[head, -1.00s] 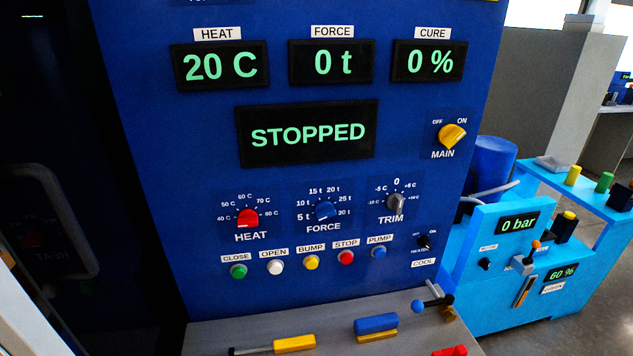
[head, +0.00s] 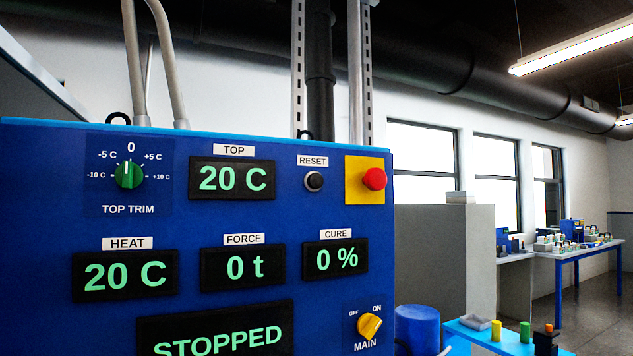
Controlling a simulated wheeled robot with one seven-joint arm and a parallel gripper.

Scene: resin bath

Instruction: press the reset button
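The reset button (head: 314,181) is a small dark round button in a metal ring, under a white RESET label (head: 312,161). It sits near the top right of the blue control panel (head: 225,225), between the TOP display (head: 232,179) reading 20 C and a red mushroom button (head: 374,179) on a yellow plate. Nothing covers the reset button. My gripper is not in view.
The green TOP TRIM knob (head: 128,175) is at the panel's upper left. Displays read HEAT 20 C, FORCE 0 t, CURE 0 % and STOPPED (head: 218,339). The yellow MAIN switch (head: 369,326) is lower right. A light blue unit (head: 490,338) stands to the right.

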